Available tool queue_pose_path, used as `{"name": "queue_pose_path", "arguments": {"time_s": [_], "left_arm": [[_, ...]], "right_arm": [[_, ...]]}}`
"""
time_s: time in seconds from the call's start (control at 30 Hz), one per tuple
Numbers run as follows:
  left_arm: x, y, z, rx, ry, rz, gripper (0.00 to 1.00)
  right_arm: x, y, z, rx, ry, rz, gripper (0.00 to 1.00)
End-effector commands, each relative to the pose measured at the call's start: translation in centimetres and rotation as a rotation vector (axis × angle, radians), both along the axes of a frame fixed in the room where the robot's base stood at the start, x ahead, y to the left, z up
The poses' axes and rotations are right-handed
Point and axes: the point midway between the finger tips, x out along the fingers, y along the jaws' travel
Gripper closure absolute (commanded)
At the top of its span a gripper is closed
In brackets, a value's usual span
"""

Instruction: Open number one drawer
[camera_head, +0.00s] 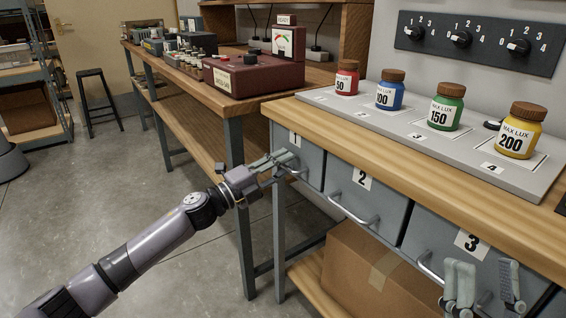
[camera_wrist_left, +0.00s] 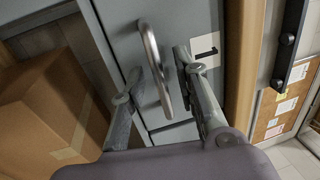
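The number one drawer (camera_head: 308,160) is a grey front under the wooden bench top, flush and shut, with a "1" label. Its curved metal handle (camera_wrist_left: 155,70) shows in the left wrist view. My left gripper (camera_head: 277,161) is at this drawer. In the left wrist view its two fingers (camera_wrist_left: 158,72) are spread, one on each side of the handle, with gaps visible; contact cannot be told. My right gripper (camera_head: 484,284) is at the lower right in front of drawer 3, its fingers apart with nothing between them.
Drawers 2 (camera_head: 365,198) and 3 (camera_head: 470,250) are shut, with bar handles. A cardboard box (camera_head: 370,275) sits on the shelf below. Several coloured jars stand on a grey panel (camera_head: 400,130) on the bench. Open floor (camera_head: 150,215) lies at the left.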

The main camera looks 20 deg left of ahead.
Motion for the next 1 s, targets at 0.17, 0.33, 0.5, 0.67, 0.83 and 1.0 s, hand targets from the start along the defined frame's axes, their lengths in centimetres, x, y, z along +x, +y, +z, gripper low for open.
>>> {"name": "queue_pose_path", "arguments": {"time_s": [0.17,0.33,0.5,0.67,0.83,1.0], "left_arm": [[0.32,-0.24,0.09,0.001,-0.001,0.000,0.72],[0.29,-0.23,0.07,0.001,-0.001,0.000,0.72],[0.29,-0.22,0.07,0.000,0.000,0.000,0.83],[0.29,-0.21,0.07,0.000,0.000,0.000,0.94],[0.27,-0.21,0.05,0.001,0.001,0.000,1.00],[0.28,-0.22,0.03,0.001,0.001,0.000,1.00]], "right_arm": [[0.20,0.03,-0.15,-0.005,0.013,-0.001,0.60],[0.19,0.03,-0.15,-0.004,0.012,-0.001,0.60],[0.18,0.02,-0.13,-0.004,0.011,-0.001,0.60],[0.17,0.03,-0.12,-0.004,0.011,-0.001,0.60],[0.15,0.03,-0.13,-0.004,0.010,-0.001,0.60],[0.14,0.02,-0.11,-0.003,0.011,0.000,0.60]]}}
